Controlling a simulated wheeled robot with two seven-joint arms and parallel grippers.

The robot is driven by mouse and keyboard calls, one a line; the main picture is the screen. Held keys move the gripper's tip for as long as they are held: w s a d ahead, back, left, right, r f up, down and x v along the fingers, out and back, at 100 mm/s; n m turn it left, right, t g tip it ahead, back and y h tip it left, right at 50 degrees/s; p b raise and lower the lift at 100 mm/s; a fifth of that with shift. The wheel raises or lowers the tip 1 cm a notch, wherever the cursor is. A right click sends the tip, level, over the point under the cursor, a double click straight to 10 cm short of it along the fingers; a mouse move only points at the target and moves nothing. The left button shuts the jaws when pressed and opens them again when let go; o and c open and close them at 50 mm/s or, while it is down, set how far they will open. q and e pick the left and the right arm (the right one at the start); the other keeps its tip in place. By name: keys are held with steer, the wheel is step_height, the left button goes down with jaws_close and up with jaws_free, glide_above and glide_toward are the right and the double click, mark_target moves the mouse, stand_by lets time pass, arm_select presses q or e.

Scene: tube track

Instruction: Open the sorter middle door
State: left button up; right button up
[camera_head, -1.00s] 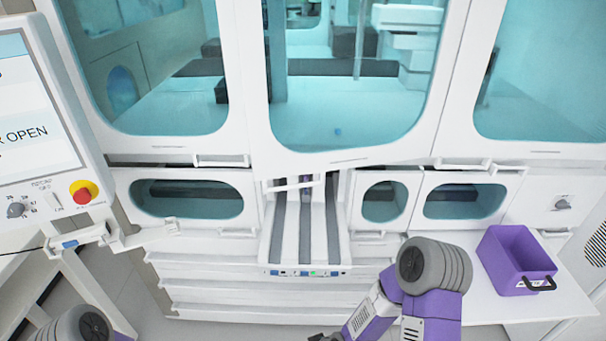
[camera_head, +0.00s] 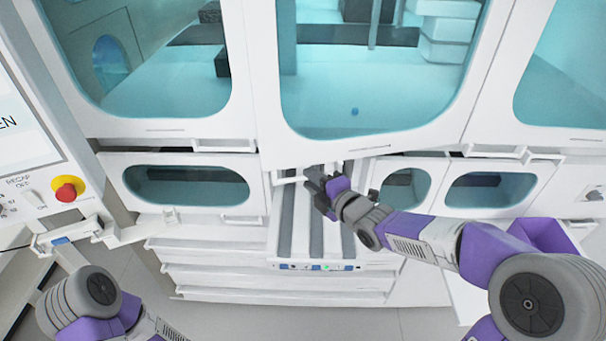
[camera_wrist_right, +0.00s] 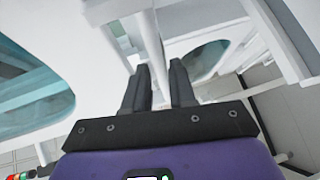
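The sorter's middle door (camera_head: 360,150) is the large white-framed centre panel with a teal window. Its lower left corner hangs lower than the doors beside it, and its bottom edge slants, so it looks slightly ajar. My right gripper (camera_head: 312,182) is just below this edge, above the grey-striped lanes. The arm hides part of the area below the door. My left arm is at lower left; its gripper is outside the view.
The sloping lane tray (camera_head: 318,265) lies below the door. Small windowed doors (camera_head: 190,186) flank it, with white ledges underneath. A screen panel with a red button (camera_head: 68,189) stands at left. A purple bin (camera_head: 545,236) is at right, partly behind my arm.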

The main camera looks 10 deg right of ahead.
steer(key=shift+x, duration=2.1)
jaws_close()
